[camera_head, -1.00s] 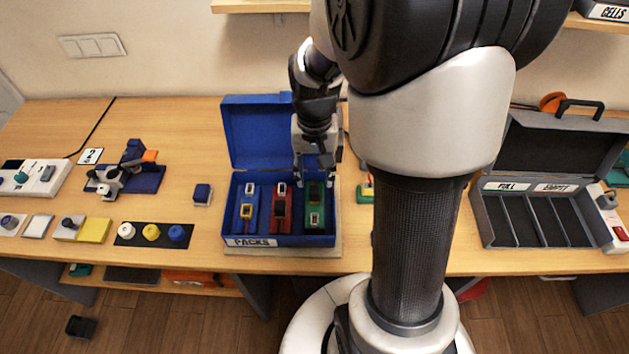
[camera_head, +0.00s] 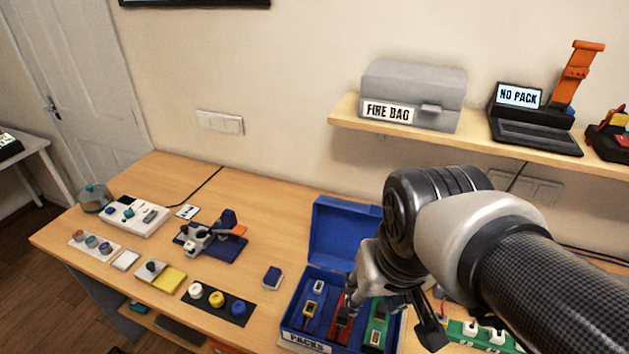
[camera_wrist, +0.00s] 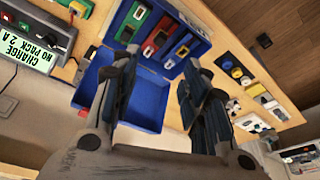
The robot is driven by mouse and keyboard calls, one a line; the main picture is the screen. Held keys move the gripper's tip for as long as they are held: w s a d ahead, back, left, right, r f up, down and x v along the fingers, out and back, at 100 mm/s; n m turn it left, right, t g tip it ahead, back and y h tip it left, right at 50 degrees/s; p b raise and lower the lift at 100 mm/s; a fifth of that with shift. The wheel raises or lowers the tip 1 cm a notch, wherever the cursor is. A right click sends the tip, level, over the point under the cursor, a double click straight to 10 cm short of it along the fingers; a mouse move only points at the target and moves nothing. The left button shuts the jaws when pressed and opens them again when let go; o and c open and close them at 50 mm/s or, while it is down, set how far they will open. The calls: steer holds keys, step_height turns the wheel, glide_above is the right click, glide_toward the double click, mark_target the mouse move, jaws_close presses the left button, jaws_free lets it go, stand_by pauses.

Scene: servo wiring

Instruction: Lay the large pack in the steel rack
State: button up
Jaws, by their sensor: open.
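A blue box labelled PACKS (camera_head: 303,343) stands open on the bench, its lid (camera_head: 338,232) raised behind. Inside lie a blue pack (camera_head: 312,300), a red pack (camera_head: 340,330) and a green pack (camera_head: 377,328), side by side. In the wrist view the green pack (camera_wrist: 138,15), red pack (camera_wrist: 158,33) and blue pack (camera_wrist: 181,46) show too. I cannot tell for certain which is the large pack. My gripper (camera_head: 393,318) is open and empty above the box; its fingers (camera_wrist: 160,78) are spread in the wrist view. I see no clear steel rack.
A shelf (camera_head: 345,118) holds a grey FIRE BAG case (camera_head: 415,95), a laptop reading NO PACK (camera_head: 520,115) and an orange stand (camera_head: 577,75). A small dark blue block (camera_head: 272,277), a knob panel (camera_head: 218,301) and a blue-based fixture (camera_head: 212,238) stand left of the box.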

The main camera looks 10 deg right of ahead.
steer(key=shift+o, duration=0.4)
steer(key=shift+n+t, duration=0.6)
steer(key=shift+n, duration=0.2)
steer(key=s, duration=0.1)
steer(key=s+a, duration=0.1)
steer(key=s, duration=0.1)
steer(key=s+a, duration=0.1)
steer(key=shift+s+r, duration=0.15)
steer(key=shift+r, duration=0.15)
steer(key=m+g, duration=0.4)
steer(key=m, duration=0.2)
glide_above(381, 311)
step_height(381, 311, down, 9)
steer(key=shift+g, duration=0.3)
step_height(381, 311, down, 13)
steer(key=b, duration=0.4)
steer(key=shift+s+r, duration=0.1)
steer(key=shift+r, duration=0.1)
steer(key=shift+f+b, duration=1.25)
steer(key=shift+f, duration=1.7)
steer(key=shift+r, duration=0.1)
jaws_close()
